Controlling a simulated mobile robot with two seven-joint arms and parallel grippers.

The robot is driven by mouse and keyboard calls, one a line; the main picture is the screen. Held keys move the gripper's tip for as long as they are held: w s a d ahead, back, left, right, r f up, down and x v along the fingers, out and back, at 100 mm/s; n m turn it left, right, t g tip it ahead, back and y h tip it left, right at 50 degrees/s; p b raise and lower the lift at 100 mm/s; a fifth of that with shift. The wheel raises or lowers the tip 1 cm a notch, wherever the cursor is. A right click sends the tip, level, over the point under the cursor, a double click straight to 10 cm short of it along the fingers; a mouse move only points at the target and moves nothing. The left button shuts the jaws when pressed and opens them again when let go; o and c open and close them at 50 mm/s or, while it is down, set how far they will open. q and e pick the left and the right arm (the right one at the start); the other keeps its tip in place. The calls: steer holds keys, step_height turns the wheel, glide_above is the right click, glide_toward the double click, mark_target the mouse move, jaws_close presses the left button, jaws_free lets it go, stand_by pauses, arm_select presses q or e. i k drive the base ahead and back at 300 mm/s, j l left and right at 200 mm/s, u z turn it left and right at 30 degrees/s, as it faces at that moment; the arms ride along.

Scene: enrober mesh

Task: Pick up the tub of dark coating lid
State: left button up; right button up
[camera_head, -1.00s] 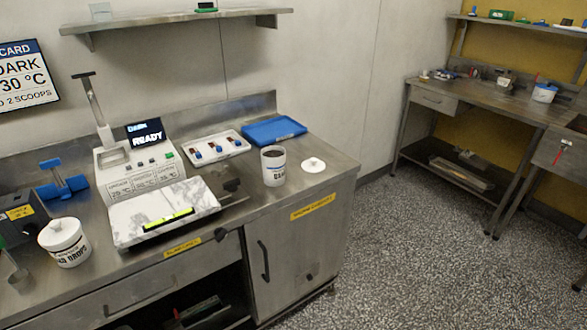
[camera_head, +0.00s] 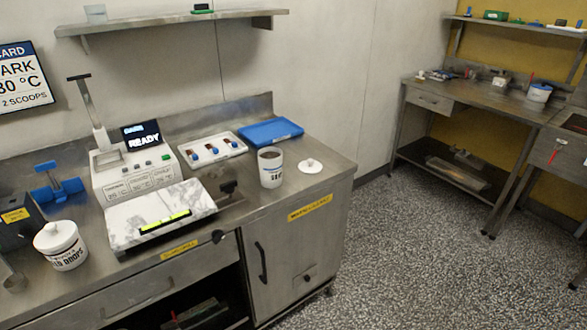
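An open white tub (camera_head: 271,170) with dark contents and dark print stands near the right end of the steel counter. A round white lid (camera_head: 310,166) with a small knob lies flat on the counter just right of it, apart from the tub. Another white tub (camera_head: 63,252), marked as drops, stands at the counter's front left with its own knobbed lid (camera_head: 55,236) on. Neither of my grippers shows in the head view.
A machine (camera_head: 136,165) with a "READY" display and a marble slab (camera_head: 160,215) stand left of the open tub. A blue tray (camera_head: 270,133) and a white tray (camera_head: 213,149) lie behind. Speckled floor (camera_head: 400,260) is clear to the right.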

mark_target(309, 166)
steer(key=l+u, duration=0.1)
steer(key=u, duration=0.25)
steer(key=i+l+u, duration=0.1)
steer(key=u, duration=0.3)
steer(key=l+u, duration=0.1)
steer(key=u, duration=0.25)
steer(key=l+u, duration=0.65)
steer(key=l, duration=0.2)
steer(key=k+l+u, duration=0.15)
steer(key=l, duration=0.3)
steer(key=l+u, duration=0.1)
steer(key=l, duration=0.3)
steer(key=k+l, duration=0.1)
steer(key=l, duration=0.85)
steer(key=k+l, duration=0.15)
steer(key=l, duration=0.3)
steer(key=u, duration=0.05)
